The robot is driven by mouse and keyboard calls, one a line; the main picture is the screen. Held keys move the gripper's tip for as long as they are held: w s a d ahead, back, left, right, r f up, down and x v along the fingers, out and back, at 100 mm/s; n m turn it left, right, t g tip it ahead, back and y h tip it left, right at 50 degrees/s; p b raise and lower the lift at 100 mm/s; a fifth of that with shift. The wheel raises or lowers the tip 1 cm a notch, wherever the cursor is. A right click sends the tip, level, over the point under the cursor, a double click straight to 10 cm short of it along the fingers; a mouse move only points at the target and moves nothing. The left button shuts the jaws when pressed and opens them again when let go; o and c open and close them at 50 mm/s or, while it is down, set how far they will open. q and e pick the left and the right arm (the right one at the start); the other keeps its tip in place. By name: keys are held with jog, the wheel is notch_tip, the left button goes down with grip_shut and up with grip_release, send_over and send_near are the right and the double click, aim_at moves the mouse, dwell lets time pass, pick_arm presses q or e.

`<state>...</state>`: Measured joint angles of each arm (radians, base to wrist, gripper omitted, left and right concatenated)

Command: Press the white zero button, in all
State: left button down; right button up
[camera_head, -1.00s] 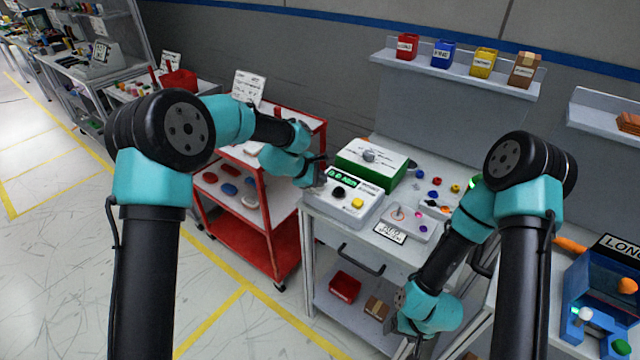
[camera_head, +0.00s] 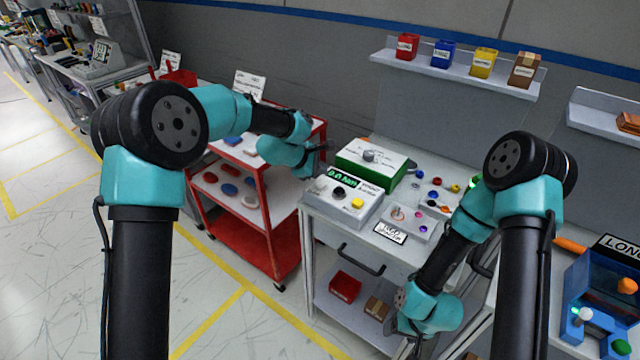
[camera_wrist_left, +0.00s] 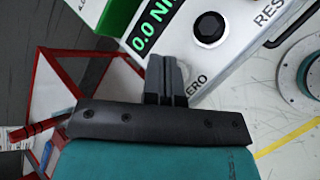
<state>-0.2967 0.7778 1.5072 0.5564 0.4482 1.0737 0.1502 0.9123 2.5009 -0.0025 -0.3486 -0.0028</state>
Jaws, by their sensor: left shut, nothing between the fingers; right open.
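The white tester box (camera_head: 343,197) stands on the workbench's left front corner. It has a green-lit display (camera_head: 343,178) reading 0.0 Nm, a black knob (camera_head: 339,193) and a yellow button (camera_head: 357,203). In the left wrist view the display (camera_wrist_left: 153,25) and the black knob (camera_wrist_left: 209,29) lie beyond my left gripper (camera_wrist_left: 166,66), which is shut and empty. Its fingers cover the panel beside the partly visible ZERO lettering (camera_wrist_left: 196,79). The white zero button is not distinguishable; contact cannot be judged.
A green box with a white top (camera_head: 370,156) stands behind the tester. A small tray (camera_head: 408,222) and loose coloured parts lie to its right. A red cart (camera_head: 262,215) stands left of the bench. A shelf (camera_head: 455,75) holds small bins.

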aim_at(320, 184)
pick_arm(q)
jog(key=shift+r, duration=1.5)
